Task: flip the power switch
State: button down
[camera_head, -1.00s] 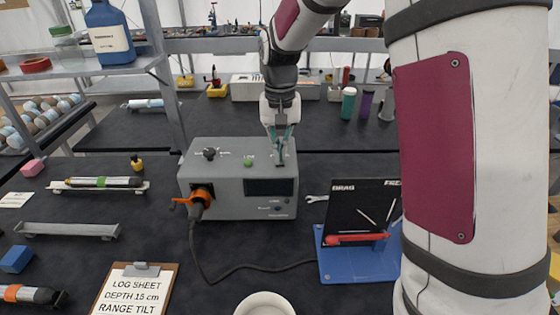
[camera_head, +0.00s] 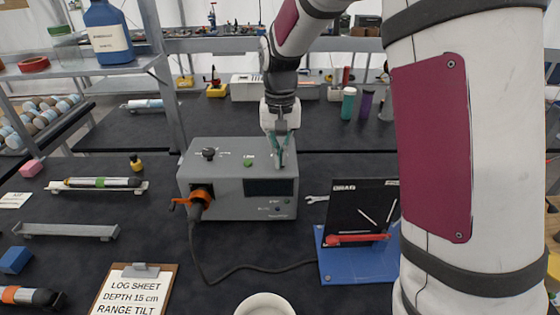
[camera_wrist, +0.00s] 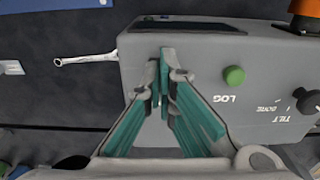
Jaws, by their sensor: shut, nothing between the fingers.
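A grey instrument box (camera_head: 228,180) stands on the dark bench in the head view. Its top carries a dark knob (camera_head: 209,153) and a green LOG button (camera_head: 248,162), which also shows in the wrist view (camera_wrist: 234,75). My gripper (camera_head: 279,166) points down at the right part of the box top, right of the green button. Its teal fingers are together and empty, with the tips at or just above the surface; I cannot tell whether they touch. In the wrist view my gripper (camera_wrist: 164,75) covers part of the box top. I cannot make out the power switch; the fingers may hide it.
An orange-handled connector (camera_head: 195,202) with a black cable plugs into the box front. A wrench (camera_head: 317,199) and a blue stand with a black panel (camera_head: 362,208) are at the right. A clipboard (camera_head: 137,287) and a white cup (camera_head: 265,304) are in front.

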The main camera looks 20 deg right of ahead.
jog(key=shift+f, duration=0.15)
jog(key=shift+r+p, duration=1.35)
jog(key=shift+r, duration=2.2)
jog(key=s+r+n+t, duration=0.2)
jog(key=s+r+t, duration=0.1)
jog(key=s+r, duration=0.9)
jog(key=s+f+n+t, duration=0.1)
jog(key=s+f+t, duration=0.1)
jog(key=s, duration=1.4)
jog(key=shift+s+f+n, duration=0.15)
jog(key=shift+f+n, duration=0.15)
jog(key=shift+f, duration=0.2)
